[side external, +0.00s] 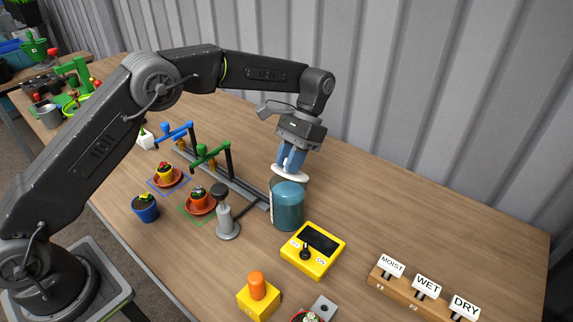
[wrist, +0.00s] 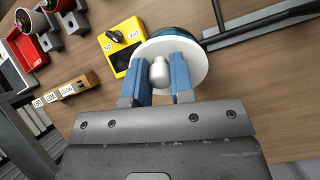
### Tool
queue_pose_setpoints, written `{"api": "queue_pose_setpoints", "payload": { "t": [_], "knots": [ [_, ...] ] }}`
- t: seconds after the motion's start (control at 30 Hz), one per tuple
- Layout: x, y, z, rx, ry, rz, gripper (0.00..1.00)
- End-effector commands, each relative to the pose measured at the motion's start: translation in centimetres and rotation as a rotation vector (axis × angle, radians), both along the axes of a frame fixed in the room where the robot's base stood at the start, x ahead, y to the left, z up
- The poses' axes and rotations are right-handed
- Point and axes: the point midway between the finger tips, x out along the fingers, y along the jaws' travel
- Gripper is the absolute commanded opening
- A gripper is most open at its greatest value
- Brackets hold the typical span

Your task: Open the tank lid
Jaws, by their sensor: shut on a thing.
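The tank (side external: 287,208) is a teal cylinder standing on the wooden table in the side view. Its lid (side external: 290,172) is a white disc, tilted and raised a little above the tank's rim. My gripper (side external: 291,158) is over the tank, with its blue fingers shut on the lid's knob. In the wrist view my gripper (wrist: 161,80) has the grey-white knob (wrist: 159,72) between its blue fingers. The white lid (wrist: 198,56) spreads behind the knob and covers most of the tank (wrist: 172,33), whose teal edge shows past it.
A yellow box with a switch (side external: 313,249) stands right of the tank. A grey pump-like post (side external: 226,215) and a rail with blue and green taps (side external: 212,155) stand left. Signs (side external: 427,285) marked MOIST, WET and DRY stand front right. The table's back right is clear.

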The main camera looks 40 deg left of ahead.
Motion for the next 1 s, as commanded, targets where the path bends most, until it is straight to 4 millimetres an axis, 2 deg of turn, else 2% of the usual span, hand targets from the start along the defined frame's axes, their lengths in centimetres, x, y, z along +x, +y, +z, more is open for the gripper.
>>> {"api": "queue_pose_setpoints", "payload": {
  "t": [0.3,0.83,0.87,1.0],
  "knots": [
    [0.7,0.02,0.32,0.001,0.102,0.0,0.0],
    [0.79,0.01,0.42,0.002,0.122,0.001,0.0],
    [0.78,0.01,0.41,0.002,0.122,0.001,0.24],
    [0.78,0.01,0.41,0.002,0.122,0.001,0.38]
  ]
}}
